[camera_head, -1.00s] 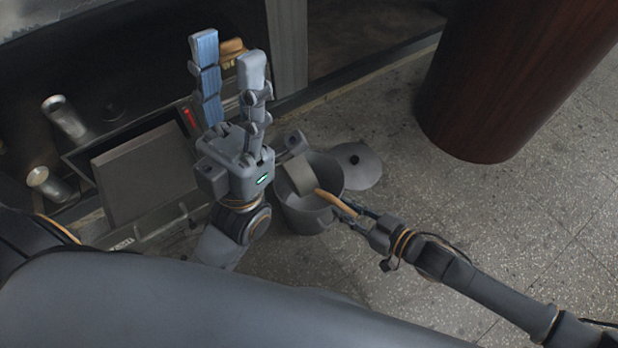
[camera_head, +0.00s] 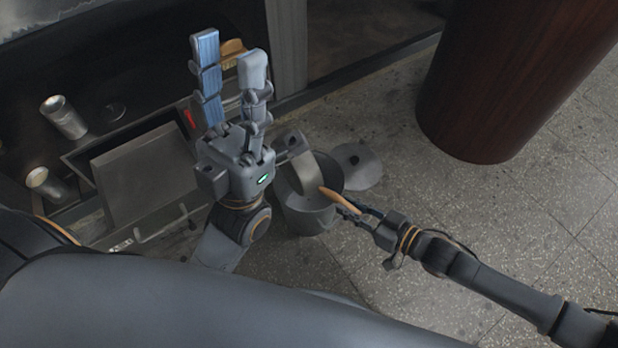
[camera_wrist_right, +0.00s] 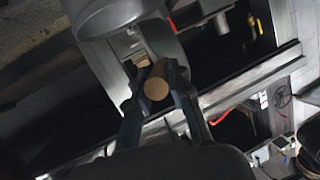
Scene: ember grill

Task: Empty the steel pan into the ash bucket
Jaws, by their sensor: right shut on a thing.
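The steel pan (camera_head: 307,176) has a wooden handle (camera_head: 341,200) and is tipped steeply at the mouth of the grey ash bucket (camera_head: 309,219). Its contents cannot be made out. My right gripper (camera_head: 352,210) is shut on the pan's handle, just right of the bucket. In the right wrist view the round handle end (camera_wrist_right: 157,84) sits between the fingers of my right gripper (camera_wrist_right: 160,88). My left gripper (camera_head: 229,75) has its fingers spread, is empty, and points up the picture, left of the bucket. The pan hides part of the bucket's inside.
A round grey lid (camera_head: 359,167) lies on the floor right of the bucket. A dark red-brown column (camera_head: 515,75) stands at the upper right. Metal cylinders (camera_head: 63,117) and a grey panel (camera_head: 145,175) are at the left. The floor at right is clear.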

